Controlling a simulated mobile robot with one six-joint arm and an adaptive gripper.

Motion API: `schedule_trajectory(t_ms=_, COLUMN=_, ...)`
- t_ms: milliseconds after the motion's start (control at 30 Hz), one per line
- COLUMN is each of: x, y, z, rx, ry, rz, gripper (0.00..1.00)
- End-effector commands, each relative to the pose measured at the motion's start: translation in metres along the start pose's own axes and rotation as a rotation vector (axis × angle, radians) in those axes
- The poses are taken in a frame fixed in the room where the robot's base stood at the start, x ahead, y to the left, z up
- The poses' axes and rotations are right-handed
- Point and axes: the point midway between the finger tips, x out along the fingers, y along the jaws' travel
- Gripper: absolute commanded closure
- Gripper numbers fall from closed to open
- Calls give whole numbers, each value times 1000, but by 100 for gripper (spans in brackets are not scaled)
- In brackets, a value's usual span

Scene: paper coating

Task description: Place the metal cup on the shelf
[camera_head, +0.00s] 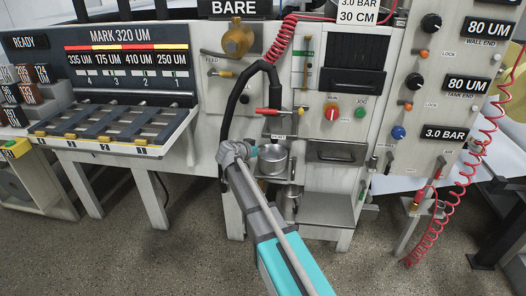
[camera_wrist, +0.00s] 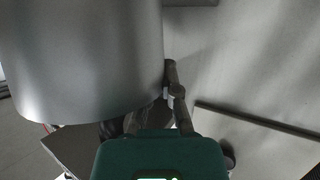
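The metal cup (camera_head: 272,158) stands upright with its open rim up, in front of the machine's middle column in the head view. My gripper (camera_head: 249,153) is at its left side. In the wrist view the cup's smooth wall (camera_wrist: 85,55) fills the upper left. One finger of my gripper (camera_wrist: 150,105) lies against or right beside the cup's right edge. The other finger is mostly hidden, so I cannot tell whether the grip is closed. A grey shelf plate (camera_head: 327,208) is low in the column, to the right of and below the cup.
A second metal vessel (camera_head: 291,203) sits below the cup. A black hose (camera_head: 240,95) arches above my gripper. A red-handled valve (camera_head: 268,111) is over the cup. A dark handle (camera_head: 337,153) is to the right. A coiled red hose (camera_head: 480,160) hangs at the far right.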

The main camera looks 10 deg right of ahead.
Motion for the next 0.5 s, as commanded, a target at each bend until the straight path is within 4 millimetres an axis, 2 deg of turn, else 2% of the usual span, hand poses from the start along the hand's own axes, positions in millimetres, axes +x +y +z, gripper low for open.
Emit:
schedule_trajectory(t_ms=367, x=2, y=0, z=4, rx=0, ry=0, rz=0, gripper=100)
schedule_trajectory(t_ms=400, x=1, y=0, z=2, rx=0, ry=0, rz=0, gripper=90)
schedule_trajectory(t_ms=500, x=1, y=0, z=2, rx=0, ry=0, rz=0, gripper=71)
